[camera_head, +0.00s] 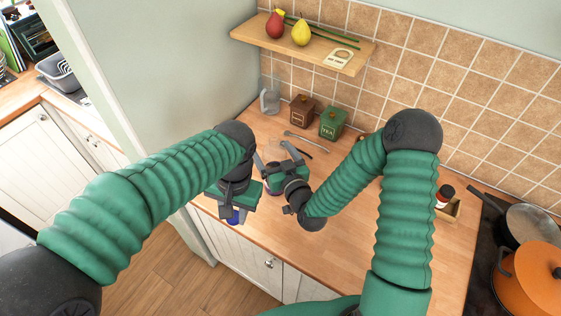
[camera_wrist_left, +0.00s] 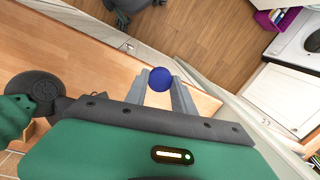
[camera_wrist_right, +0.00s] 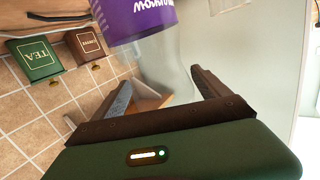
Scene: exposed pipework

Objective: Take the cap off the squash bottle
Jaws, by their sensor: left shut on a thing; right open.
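My left gripper (camera_head: 236,213) is shut on a round blue cap (camera_wrist_left: 160,78), held between its fingertips. In the head view the cap (camera_head: 235,217) hangs below the gripper at the counter's front edge, apart from the bottle. The squash bottle (camera_wrist_right: 137,18) has a purple label and a clear section, seen close in the right wrist view. My right gripper (camera_wrist_right: 165,85) is open, with its fingers on either side of the clear section; I cannot tell whether they touch it. In the head view my right gripper (camera_head: 277,160) and arm hide most of the bottle.
The wooden counter (camera_head: 262,240) is clear in front. A brown canister (camera_head: 302,109), a green tea canister (camera_head: 333,123), a glass jug (camera_head: 270,99) and a spoon (camera_head: 304,141) stand or lie behind. An orange pot (camera_head: 530,280) is far right. A shelf (camera_head: 290,45) is above.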

